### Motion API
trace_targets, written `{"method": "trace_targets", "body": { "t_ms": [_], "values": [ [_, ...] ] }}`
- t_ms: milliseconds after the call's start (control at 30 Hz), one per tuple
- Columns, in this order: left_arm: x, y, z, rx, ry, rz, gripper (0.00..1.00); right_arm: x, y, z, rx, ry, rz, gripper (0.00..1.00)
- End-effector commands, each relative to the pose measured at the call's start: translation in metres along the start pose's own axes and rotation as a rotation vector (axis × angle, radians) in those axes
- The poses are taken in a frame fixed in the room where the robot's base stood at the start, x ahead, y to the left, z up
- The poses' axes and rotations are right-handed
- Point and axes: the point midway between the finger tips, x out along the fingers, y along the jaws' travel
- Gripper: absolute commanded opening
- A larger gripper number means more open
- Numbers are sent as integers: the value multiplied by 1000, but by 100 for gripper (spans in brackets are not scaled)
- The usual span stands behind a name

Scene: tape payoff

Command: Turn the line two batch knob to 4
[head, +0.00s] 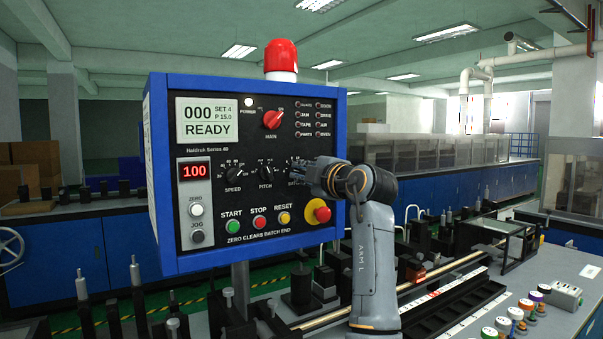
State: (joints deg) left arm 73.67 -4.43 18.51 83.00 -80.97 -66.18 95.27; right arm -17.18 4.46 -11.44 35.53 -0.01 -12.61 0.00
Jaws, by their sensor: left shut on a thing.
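A blue-framed control panel (245,165) stands upright in the middle of the head view. Its lower row has a speed knob (233,174), a pitch knob (265,171) and, at the right, a batch knob whose label is partly covered. My left gripper (316,178) reaches in front of the batch knob's place and is shut on it; the gripper hides the knob and its pointer. The screen (207,121) reads 000, SET 4, P 15.0, READY. I see no line number on the panel. My right gripper is not in view.
Just below my left gripper is a red emergency button (322,214) on yellow. Start (233,227), stop (259,222) and reset (285,218) buttons line the bottom. A red main switch (272,119) sits above. A bench (560,270) with colored-top pieces is at lower right.

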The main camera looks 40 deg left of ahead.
Motion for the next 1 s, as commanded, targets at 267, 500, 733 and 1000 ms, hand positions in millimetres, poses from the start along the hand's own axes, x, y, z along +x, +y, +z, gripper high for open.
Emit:
{"method": "trace_targets", "body": {
  "t_ms": [267,500,733,1000],
  "values": [
    [0,2,-1,-3,0,5,34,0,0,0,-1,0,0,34],
    [-1,1,0,-1,0,3,34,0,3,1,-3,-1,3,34],
    [-28,1,1,-2,-3,4,34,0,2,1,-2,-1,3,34],
    [-85,1,1,-2,-3,4,34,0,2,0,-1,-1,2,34]
  ]
}}
